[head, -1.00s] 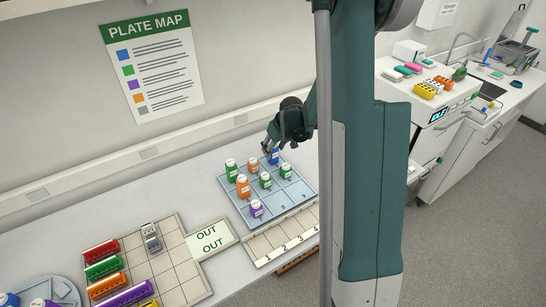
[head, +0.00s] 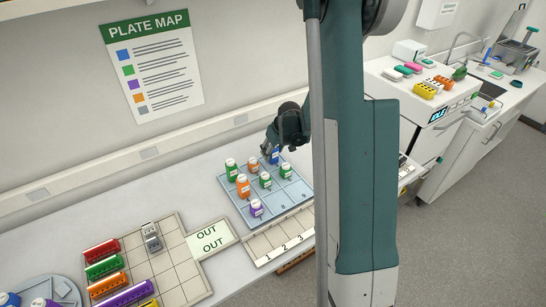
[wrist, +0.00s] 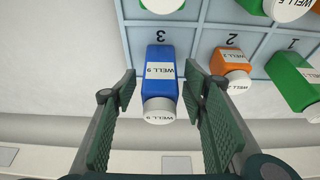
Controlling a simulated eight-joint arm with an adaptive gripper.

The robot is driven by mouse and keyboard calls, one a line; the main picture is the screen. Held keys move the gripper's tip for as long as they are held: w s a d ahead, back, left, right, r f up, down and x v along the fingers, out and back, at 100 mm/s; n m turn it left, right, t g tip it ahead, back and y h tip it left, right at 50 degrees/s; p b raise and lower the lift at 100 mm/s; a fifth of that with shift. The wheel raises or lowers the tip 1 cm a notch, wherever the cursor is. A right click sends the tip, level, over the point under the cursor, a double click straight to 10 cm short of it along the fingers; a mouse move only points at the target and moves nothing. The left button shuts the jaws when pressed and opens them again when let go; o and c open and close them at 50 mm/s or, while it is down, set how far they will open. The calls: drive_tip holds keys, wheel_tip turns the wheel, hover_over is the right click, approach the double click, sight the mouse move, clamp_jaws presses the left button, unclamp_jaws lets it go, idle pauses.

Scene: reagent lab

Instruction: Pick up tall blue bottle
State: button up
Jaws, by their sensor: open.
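The tall blue bottle (wrist: 160,84) has a white cap and a label reading WELL 9. It stands in the tray cell marked 3 and lies between the spread fingers of my gripper (wrist: 160,120) in the wrist view. The fingers are open, with a gap on each side of the bottle. In the head view the blue bottle (head: 275,157) is at the back right of the blue tray (head: 292,199), with my gripper (head: 271,150) right at it. Part of the bottle is covered by the gripper there.
An orange bottle (wrist: 232,70) stands in the neighbouring cell, close to the right finger in the wrist view. Green bottles (head: 232,169) and a purple bottle (head: 256,208) share the tray. The wall (wrist: 60,60) is close behind it. A rack of coloured blocks (head: 180,258) lies to the left.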

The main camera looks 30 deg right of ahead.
drive_tip(key=c, duration=1)
drive_tip(key=shift+r, duration=0.1)
drive_tip(key=shift+r, duration=4.9)
